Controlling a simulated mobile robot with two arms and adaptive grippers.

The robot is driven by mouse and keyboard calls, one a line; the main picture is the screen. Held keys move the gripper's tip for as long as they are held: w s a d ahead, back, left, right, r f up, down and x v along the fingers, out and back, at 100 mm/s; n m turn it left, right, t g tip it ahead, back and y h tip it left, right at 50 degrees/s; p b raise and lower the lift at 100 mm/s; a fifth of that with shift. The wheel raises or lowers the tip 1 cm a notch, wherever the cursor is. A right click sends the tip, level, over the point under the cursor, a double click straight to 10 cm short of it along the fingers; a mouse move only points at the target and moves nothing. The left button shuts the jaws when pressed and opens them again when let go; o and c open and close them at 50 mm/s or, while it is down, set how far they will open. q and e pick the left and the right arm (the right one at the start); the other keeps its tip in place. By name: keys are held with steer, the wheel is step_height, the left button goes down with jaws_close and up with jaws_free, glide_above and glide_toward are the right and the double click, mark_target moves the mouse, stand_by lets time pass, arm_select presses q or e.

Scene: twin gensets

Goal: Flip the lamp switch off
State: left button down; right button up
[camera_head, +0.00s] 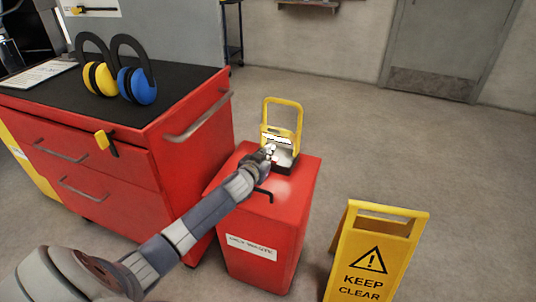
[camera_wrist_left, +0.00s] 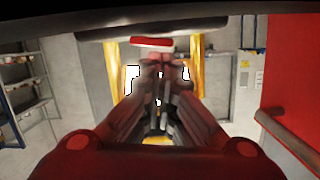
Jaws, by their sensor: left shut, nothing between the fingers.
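The lamp (camera_head: 298,116), a work light with a yellow tubular frame, stands on top of a red cabinet (camera_head: 302,195). Its lit white panel shows partly behind my gripper. In the left wrist view the yellow posts of the lamp (camera_wrist_left: 196,62) stand on both sides of the fingers, with bright white patches between them. A small red and white part (camera_wrist_left: 152,42), possibly the switch, shows just above the fingertips. My left gripper (camera_head: 269,150) is shut and empty, close in front of the lamp; it also shows in the left wrist view (camera_wrist_left: 160,62). I cannot tell whether it touches the lamp.
A red tool chest (camera_head: 180,125) with a black top stands at the left, bearing yellow earmuffs (camera_head: 100,78) and blue earmuffs (camera_head: 138,86). A yellow caution sign (camera_head: 375,255) stands right of the cabinet. A black bent handle (camera_head: 264,193) sticks out by my forearm.

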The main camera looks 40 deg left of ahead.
arm_select(q)
steer(key=shift+a+f, duration=0.1)
steer(key=shift+f, duration=0.05)
steer(key=shift+s+a+f+n+p, duration=0.1)
steer(key=shift+a+f+n+p, duration=0.1)
steer(key=shift+n+p, duration=0.4)
steer(key=shift+f, duration=0.1)
arm_select(e)
steer(key=f, duration=0.1)
steer(key=s+f, duration=0.1)
steer(key=f, duration=0.1)
steer(key=shift+s+d+f, duration=0.1)
steer(key=shift+f, duration=0.2)
arm_select(q)
steer(key=shift+s, duration=0.1)
steer(key=shift+s+d, duration=0.2)
steer(key=shift+s, duration=0.45)
steer(key=v, duration=1)
steer(key=shift+s+a+r, duration=0.2)
steer(key=shift+a+r, duration=0.05)
steer(key=shift+r, duration=0.1)
